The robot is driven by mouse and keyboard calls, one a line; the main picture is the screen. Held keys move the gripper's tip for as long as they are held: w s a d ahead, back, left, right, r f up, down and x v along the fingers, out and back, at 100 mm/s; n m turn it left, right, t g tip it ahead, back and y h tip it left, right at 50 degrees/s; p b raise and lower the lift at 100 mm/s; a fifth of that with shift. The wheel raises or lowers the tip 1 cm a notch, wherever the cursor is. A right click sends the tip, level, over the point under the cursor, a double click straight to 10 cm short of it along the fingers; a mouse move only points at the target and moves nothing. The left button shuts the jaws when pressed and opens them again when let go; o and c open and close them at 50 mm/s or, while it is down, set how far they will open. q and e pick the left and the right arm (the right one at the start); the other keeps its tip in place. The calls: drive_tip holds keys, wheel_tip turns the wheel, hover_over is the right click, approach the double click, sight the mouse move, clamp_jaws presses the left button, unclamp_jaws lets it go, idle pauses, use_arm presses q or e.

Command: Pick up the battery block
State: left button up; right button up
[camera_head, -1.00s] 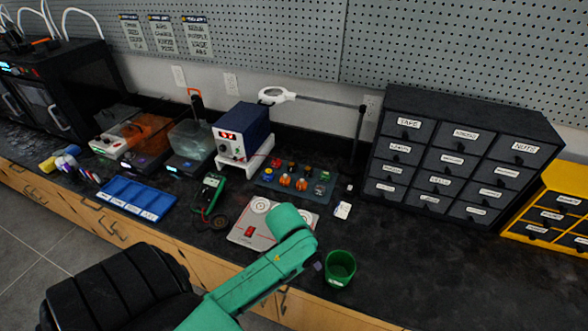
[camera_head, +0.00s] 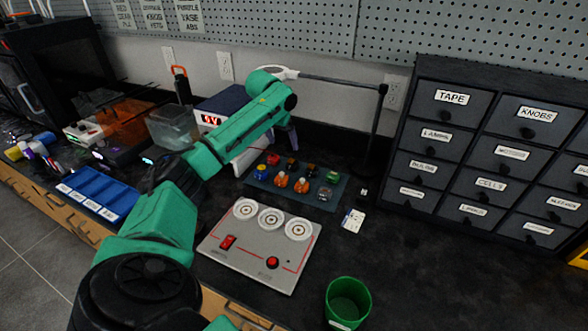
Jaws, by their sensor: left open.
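A dark tray (camera_head: 258,187) on the counter holds several small coloured blocks: red, black, orange, green, blue and yellow. I cannot tell for certain which of them is the battery block. My green left arm reaches in from the lower left. My left gripper (camera_head: 288,140) points down behind the tray's back edge, above the counter. It is open, but its fingers are partly hidden by the wrist. A grey board (camera_head: 245,266) with three round white sockets, a red switch and a red button lies in front of the tray. My right gripper is out of view.
A green cup (camera_head: 347,302) stands front right. A black labelled drawer cabinet (camera_head: 463,126) stands at the right. A magnifier lamp stand (camera_head: 378,135) rises behind the tray. A blue compartment tray (camera_head: 99,193) lies left. A white card (camera_head: 353,220) lies right of the tray.

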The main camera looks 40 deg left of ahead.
sight(292, 161)
use_arm(q)
drive_tip(key=x, duration=1.1)
drive_tip(key=shift+w+d, duration=0.2)
drive_tip(key=shift+d, duration=0.1)
drive_tip(key=shift+w+a+f, duration=0.1)
drive_tip(key=shift+w+f, duration=0.1)
drive_tip(key=shift+f, duration=0.1)
drive_tip(key=shift+r, duration=0.1)
clamp_jaws()
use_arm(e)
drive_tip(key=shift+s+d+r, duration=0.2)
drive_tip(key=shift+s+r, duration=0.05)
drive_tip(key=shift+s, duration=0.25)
